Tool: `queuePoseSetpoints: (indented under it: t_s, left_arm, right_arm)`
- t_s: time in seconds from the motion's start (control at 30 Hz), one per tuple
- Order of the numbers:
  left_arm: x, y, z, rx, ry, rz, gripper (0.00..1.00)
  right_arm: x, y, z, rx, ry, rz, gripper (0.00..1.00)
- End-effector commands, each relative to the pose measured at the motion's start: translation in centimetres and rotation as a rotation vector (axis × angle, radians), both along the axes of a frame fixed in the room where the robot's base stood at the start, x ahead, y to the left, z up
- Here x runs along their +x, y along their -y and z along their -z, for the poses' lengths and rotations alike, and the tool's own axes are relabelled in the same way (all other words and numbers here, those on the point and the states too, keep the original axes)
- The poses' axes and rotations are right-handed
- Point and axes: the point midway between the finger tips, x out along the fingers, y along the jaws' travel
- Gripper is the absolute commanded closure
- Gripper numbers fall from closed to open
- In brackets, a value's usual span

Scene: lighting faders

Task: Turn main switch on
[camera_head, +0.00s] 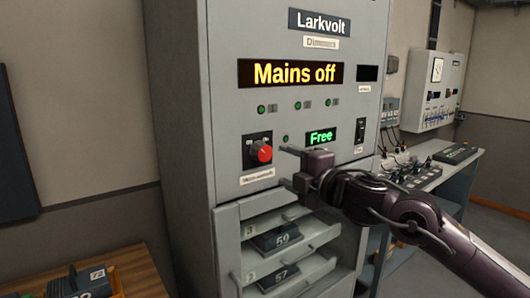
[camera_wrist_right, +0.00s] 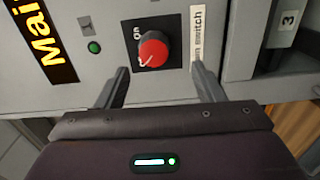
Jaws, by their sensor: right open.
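The main switch is a red rotary knob (camera_head: 261,151) on a black plate, on the front of the grey Larkvolt dimmer cabinet (camera_head: 235,28). The display (camera_head: 291,73) reads "Mains off". My right gripper (camera_head: 288,167) is open and empty, just right of and below the knob in the head view. Its two fingers (camera_wrist_right: 165,85) point at the panel, apart from the knob. My left gripper is not in view.
A small display (camera_head: 321,136) reads "Free", with a black rocker switch (camera_head: 361,130) to its right. Below are open shelves with numbered modules (camera_head: 277,239). A side bench (camera_head: 430,172) with devices stands right. A wooden table (camera_head: 130,265) is at lower left.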

Motion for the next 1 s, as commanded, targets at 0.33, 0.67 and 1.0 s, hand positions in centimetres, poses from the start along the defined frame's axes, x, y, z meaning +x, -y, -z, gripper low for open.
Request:
queuePoseSetpoints:
  t_s: [0.33, 0.67, 1.0]
  left_arm:
    - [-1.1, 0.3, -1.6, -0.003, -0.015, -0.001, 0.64]
    - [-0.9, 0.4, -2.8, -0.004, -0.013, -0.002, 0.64]
    - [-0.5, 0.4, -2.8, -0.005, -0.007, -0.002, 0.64]
  right_arm:
    - [2.7, -2.5, -1.0, -0.014, 0.015, -0.006, 0.38]
    - [5.7, -4.6, -0.8, -0.013, 0.016, -0.006, 0.38]
    - [5.9, -4.8, -0.7, -0.013, 0.017, -0.006, 0.43]
